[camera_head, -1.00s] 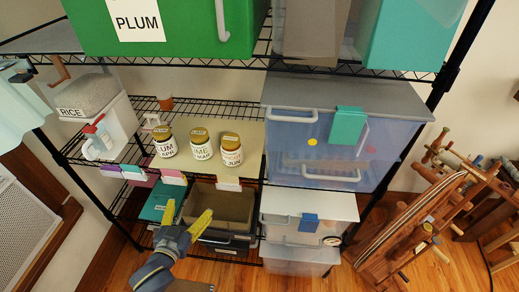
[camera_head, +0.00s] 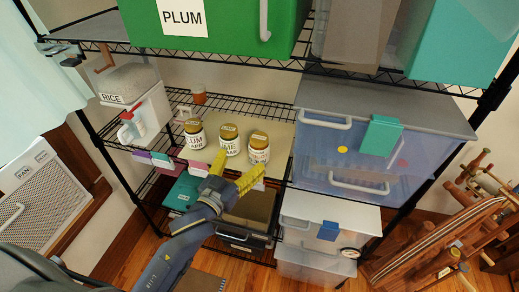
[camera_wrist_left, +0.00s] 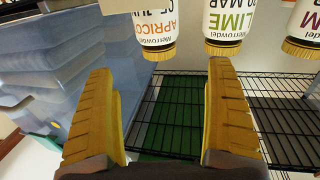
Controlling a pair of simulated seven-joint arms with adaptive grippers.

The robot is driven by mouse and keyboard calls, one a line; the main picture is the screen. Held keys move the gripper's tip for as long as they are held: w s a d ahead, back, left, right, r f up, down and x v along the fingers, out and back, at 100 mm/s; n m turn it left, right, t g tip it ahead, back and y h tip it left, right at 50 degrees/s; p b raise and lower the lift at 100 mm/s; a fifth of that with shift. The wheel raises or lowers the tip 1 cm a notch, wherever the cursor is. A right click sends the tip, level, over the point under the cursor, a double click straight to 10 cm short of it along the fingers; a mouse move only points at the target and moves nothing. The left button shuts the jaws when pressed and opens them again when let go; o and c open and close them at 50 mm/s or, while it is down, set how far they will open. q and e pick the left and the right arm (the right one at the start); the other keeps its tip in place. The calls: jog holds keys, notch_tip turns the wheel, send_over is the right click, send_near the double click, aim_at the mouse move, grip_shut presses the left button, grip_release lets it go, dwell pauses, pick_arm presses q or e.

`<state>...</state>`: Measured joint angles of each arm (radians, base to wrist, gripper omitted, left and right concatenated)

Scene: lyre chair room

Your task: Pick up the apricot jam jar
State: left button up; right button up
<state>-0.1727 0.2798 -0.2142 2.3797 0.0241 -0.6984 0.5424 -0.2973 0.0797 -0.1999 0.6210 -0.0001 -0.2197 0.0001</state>
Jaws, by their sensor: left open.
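The apricot jam jar (camera_head: 259,148) stands upright on the middle wire shelf, rightmost of three gold-lidded jars. In the left wrist view the apricot jar (camera_wrist_left: 155,28) appears upside down at the top, with orange "APRICO" lettering, beyond and between my fingers. My left gripper (camera_head: 232,164) has yellow fingers spread apart, just in front of and below the jars, touching none. The open fingers also show in the left wrist view (camera_wrist_left: 165,100), with nothing between them. My right gripper is not in view.
The lime jar (camera_head: 230,140) stands just left of the apricot jar, the plum jar (camera_head: 195,138) further left. A clear blue drawer box (camera_head: 335,155) is close on the right. The green plum bin (camera_head: 225,22) is on the shelf above.

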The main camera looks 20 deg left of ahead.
aim_at(255, 145)
pick_arm(q)
jog(key=shift+w+d, duration=0.35)
jog(key=shift+w, duration=1.45)
jog(key=shift+w+d, duration=0.35)
jog(key=shift+w, duration=1.4)
jog(key=shift+w+d, duration=0.35)
jog(key=shift+w, duration=1.45)
jog(key=c, duration=1.7)
jog(key=shift+c, duration=0.5)
jog(key=shift+r, duration=0.1)
